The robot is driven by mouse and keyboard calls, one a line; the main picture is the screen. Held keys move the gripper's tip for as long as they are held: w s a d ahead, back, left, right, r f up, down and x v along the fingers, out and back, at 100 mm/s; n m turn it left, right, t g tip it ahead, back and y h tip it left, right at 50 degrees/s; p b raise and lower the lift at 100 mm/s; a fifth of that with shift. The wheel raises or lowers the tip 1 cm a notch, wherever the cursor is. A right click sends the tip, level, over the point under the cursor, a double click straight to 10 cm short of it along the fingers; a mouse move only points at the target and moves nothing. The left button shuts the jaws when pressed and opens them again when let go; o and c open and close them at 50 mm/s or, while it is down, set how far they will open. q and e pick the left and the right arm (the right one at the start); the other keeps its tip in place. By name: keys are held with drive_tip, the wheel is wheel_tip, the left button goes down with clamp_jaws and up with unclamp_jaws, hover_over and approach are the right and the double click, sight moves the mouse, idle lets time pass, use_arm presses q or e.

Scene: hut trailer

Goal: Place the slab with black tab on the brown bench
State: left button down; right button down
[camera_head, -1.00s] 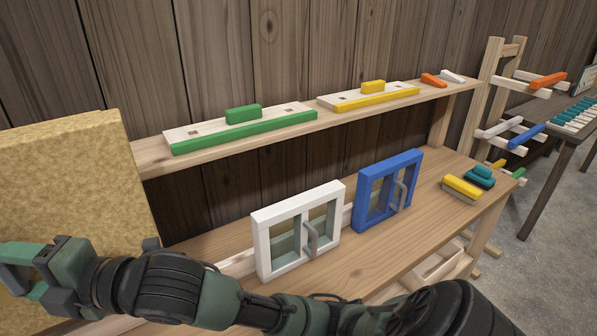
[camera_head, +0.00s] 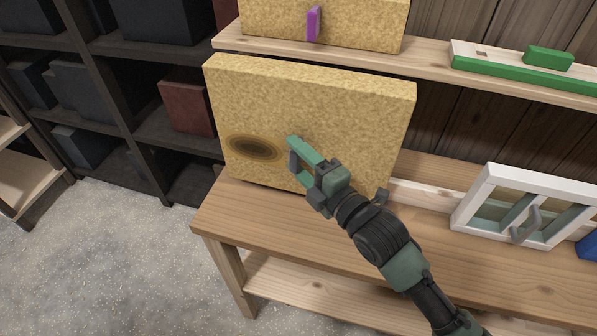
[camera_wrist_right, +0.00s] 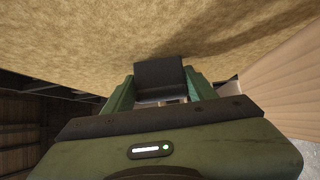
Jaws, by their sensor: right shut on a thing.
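The slab (camera_head: 330,95) is a large tan, speckled board, upright and slightly tilted in the head view. It is at the left end of the brown bench (camera_head: 300,238); I cannot tell whether its lower edge touches the bench top. My right gripper (camera_head: 299,156) is in front of the slab's face, shut on its black tab. The tab (camera_wrist_right: 160,75) shows between the green fingers in the right wrist view, with the slab (camera_wrist_right: 90,35) above it. In the head view the gripper hides the tab. My left gripper is not in view.
A similar slab with a purple tab (camera_head: 314,24) stands on the wooden shelf (camera_head: 432,78) above. A white-framed window piece (camera_head: 520,210) stands on the bench to the right. Dark shelving (camera_head: 115,95) is at the left, with open floor (camera_head: 110,260) before it.

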sight(284, 160)
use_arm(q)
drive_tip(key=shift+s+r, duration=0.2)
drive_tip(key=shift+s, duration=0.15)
use_arm(e)
drive_tip(key=shift+f, duration=2.4)
drive_tip(key=shift+c, duration=2.4)
unclamp_jaws()
drive_tip(key=shift+f, duration=0.2)
drive_tip(key=shift+r, duration=0.15)
use_arm(q)
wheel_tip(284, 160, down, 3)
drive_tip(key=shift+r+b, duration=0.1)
drive_tip(key=shift+b, duration=1.15)
use_arm(e)
drive_tip(key=v, duration=1.2)
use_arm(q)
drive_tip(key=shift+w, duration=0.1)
